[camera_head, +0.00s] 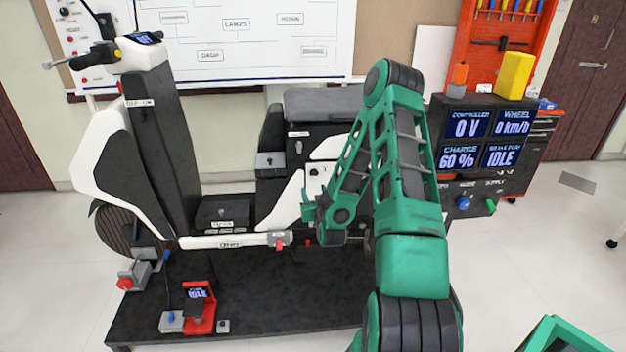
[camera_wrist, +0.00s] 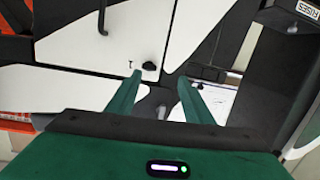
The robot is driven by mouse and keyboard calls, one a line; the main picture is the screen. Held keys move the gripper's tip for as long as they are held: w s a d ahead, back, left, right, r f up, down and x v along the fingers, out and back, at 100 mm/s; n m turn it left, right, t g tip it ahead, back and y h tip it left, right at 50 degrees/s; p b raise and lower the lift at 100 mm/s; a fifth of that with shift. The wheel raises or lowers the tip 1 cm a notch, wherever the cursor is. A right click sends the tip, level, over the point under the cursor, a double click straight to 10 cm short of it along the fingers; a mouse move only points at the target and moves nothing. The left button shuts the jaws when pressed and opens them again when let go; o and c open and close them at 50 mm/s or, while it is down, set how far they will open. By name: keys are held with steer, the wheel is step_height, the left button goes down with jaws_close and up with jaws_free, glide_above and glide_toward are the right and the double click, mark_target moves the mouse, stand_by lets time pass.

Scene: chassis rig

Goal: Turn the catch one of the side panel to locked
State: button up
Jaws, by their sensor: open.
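The white side panel (camera_head: 322,150) is on the scooter's rear body, partly hidden behind my green arm in the head view. In the wrist view the white panel (camera_wrist: 135,45) fills the upper middle. A small dark catch (camera_wrist: 149,66) sits near its lower edge, with a small dark mark to its left. I cannot tell which catch it is or how it is turned. My gripper (camera_wrist: 158,82) is open, its green fingers pointing toward the panel, the catch between and beyond the fingertips. The fingers look empty. In the head view my arm mostly hides the gripper.
The scooter stands on a black platform (camera_head: 270,318). A red-framed device (camera_head: 201,318) and a grey clamp (camera_head: 145,265) are on its left part. A display unit (camera_head: 485,140) stands right of my arm. A dark hook-shaped handle (camera_wrist: 103,20) is on the white bodywork.

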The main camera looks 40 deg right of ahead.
mark_target(314, 174)
steer(key=shift+m+t+h, duration=0.4)
steer(key=shift+m+h, duration=0.4)
steer(key=shift+h, duration=0.1)
steer(key=x, duration=0.6)
steer(key=d+x, duration=0.1)
steer(key=x, duration=0.3)
steer(key=shift+s+d, duration=0.1)
steer(key=shift+s, duration=0.15)
steer(key=shift+c, duration=0.6)
steer(key=c, duration=0.9)
